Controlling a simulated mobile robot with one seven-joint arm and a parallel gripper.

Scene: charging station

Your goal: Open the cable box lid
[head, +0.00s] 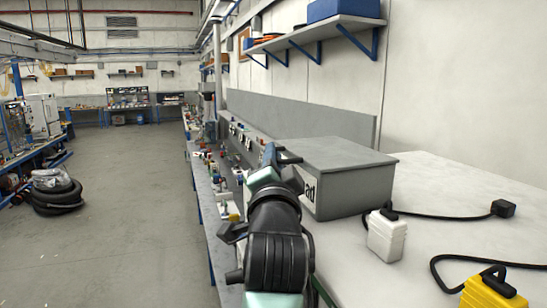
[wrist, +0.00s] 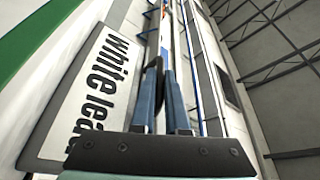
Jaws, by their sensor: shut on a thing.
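The cable box (head: 350,192) is a grey box on the white worktop, with its lid (head: 345,152) lying flat and closed on top. Its front label is partly hidden by my arm, with only "ad" showing. My gripper (head: 276,156) is at the lid's left edge, at about lid height. In the wrist view, the label (wrist: 92,88) reading "white lea" is on the left, and my gripper's blue fingers (wrist: 163,72) are close together beside the box. They are shut on the lid's edge, but the exact contact is hard to see.
A white plug (head: 386,236) with a black cable to a black connector (head: 503,208) lies right of the box. A yellow plug (head: 492,291) is at the lower right. A shelf (head: 320,32) hangs above.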

